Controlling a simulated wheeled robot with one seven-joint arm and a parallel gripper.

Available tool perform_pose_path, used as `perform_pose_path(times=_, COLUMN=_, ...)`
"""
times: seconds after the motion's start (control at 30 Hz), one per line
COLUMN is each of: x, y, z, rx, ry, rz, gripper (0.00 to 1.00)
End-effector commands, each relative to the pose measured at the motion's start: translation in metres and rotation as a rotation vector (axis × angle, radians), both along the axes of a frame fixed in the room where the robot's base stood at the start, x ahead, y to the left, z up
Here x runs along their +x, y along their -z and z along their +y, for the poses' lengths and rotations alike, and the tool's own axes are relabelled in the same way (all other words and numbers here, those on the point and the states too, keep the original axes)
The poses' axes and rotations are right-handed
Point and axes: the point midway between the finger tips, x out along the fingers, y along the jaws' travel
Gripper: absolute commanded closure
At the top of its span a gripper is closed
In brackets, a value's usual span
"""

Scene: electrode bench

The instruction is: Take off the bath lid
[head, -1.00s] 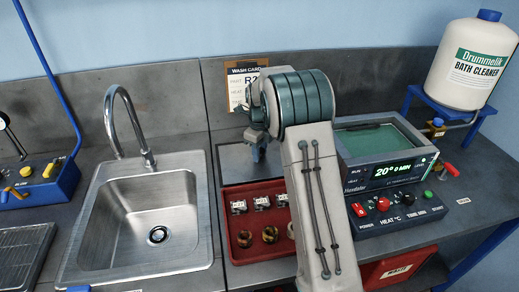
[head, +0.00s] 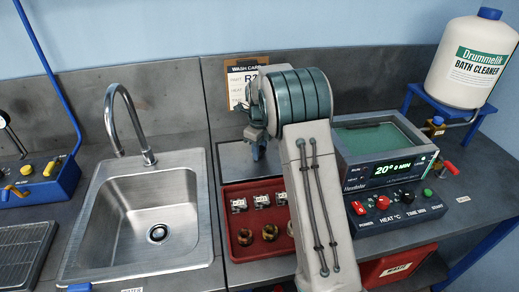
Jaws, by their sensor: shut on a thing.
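The bath (head: 380,135) is the grey box with the lit display, right of my arm. Its top is open and shows a green inside. A flat grey metal plate (head: 232,157), which looks like the bath lid, is at the back behind the red tray, left of the bath. My gripper (head: 258,152) is over this plate, pointing down and shut on it. The grip point is small and partly hidden by my arm. I cannot tell whether the plate touches the bench.
A red tray (head: 228,222) with several small parts lies in front of the plate. A sink (head: 90,235) is to the left. The bath's control panel (head: 362,229) is in front of the bath. A cleaner bottle (head: 470,75) stands on a blue stand at right.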

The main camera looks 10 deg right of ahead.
Motion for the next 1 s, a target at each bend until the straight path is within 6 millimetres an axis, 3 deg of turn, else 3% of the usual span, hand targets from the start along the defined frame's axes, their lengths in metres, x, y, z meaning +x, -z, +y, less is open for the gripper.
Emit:
perform_pose_path(times=0.97, x=0.000, y=0.011, z=0.000, rx=0.000, ry=0.000, rz=-0.001, gripper=1.00)
perform_pose_path(times=1.0, x=0.000, y=0.011, z=0.000, rx=0.000, ry=0.000, rz=-0.001, gripper=0.66)
